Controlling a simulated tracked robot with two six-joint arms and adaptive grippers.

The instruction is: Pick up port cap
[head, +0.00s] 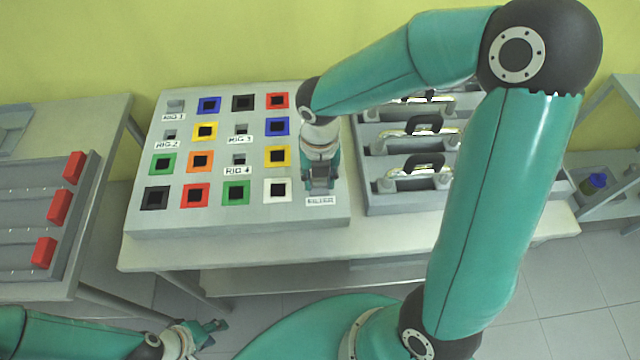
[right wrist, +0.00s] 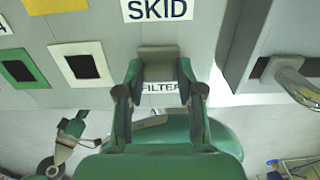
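My right gripper (head: 321,182) points down at the right side of the grey port panel (head: 240,222), just above the FILTER label. In the right wrist view, a plain grey block (right wrist: 158,58), which looks like the port cap, sits between the fingertips of this gripper (right wrist: 158,74). The fingers lie close on both sides of it; I cannot tell whether they press on it. In the head view the gripper hides the block. My left gripper (head: 214,332) is low at the bottom left, open and empty, away from the panel.
The panel carries several coloured square ports and small grey fittings labelled RIG. A rack with black-handled parts (head: 415,172) stands close on the right. A side table with red blocks (head: 58,207) is at the left.

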